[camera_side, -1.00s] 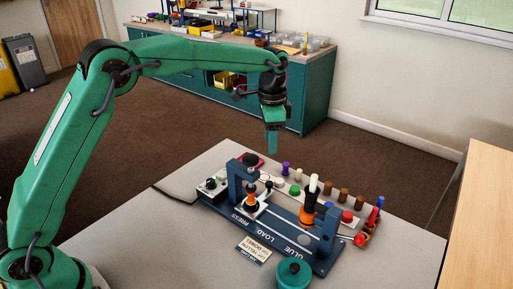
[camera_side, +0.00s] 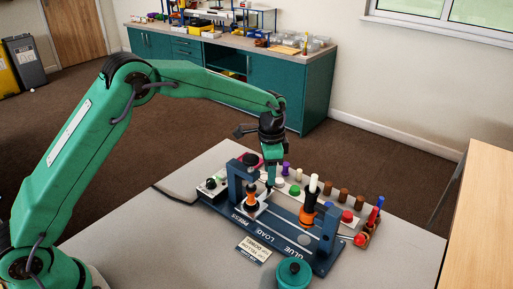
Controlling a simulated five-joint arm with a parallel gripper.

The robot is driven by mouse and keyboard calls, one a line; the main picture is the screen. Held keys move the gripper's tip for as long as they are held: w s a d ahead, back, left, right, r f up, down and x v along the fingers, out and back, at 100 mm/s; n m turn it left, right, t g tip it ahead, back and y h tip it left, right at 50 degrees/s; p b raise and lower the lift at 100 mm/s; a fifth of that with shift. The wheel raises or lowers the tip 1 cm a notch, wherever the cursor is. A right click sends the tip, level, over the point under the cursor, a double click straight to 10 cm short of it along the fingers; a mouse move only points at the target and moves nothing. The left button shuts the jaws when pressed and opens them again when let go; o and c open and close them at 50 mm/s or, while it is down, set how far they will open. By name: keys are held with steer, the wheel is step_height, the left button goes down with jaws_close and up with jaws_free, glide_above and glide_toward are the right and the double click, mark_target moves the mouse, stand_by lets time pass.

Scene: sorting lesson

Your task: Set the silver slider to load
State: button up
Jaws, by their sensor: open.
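The dark blue fixture (camera_side: 290,228) lies on the grey table, with PRESS, LOAD and GLUE lettered along its front edge. The silver slider (camera_side: 262,207) sits on its rail at the left, by the blue press frame and the word PRESS. An orange and black upright part (camera_side: 251,196) stands at the slider. My gripper (camera_side: 270,184) is open and points down just above and behind the slider. Its fingertips are small here, and I cannot tell whether they touch anything.
A dark arch (camera_side: 327,237) rises at the GLUE end, near an orange and black holder (camera_side: 308,212). A teal round pot (camera_side: 294,273) and a lettered card (camera_side: 254,250) lie in front. The table's right side is clear.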

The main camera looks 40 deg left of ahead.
mark_target(258, 197)
steer(key=shift+f, duration=1.8)
jaws_close()
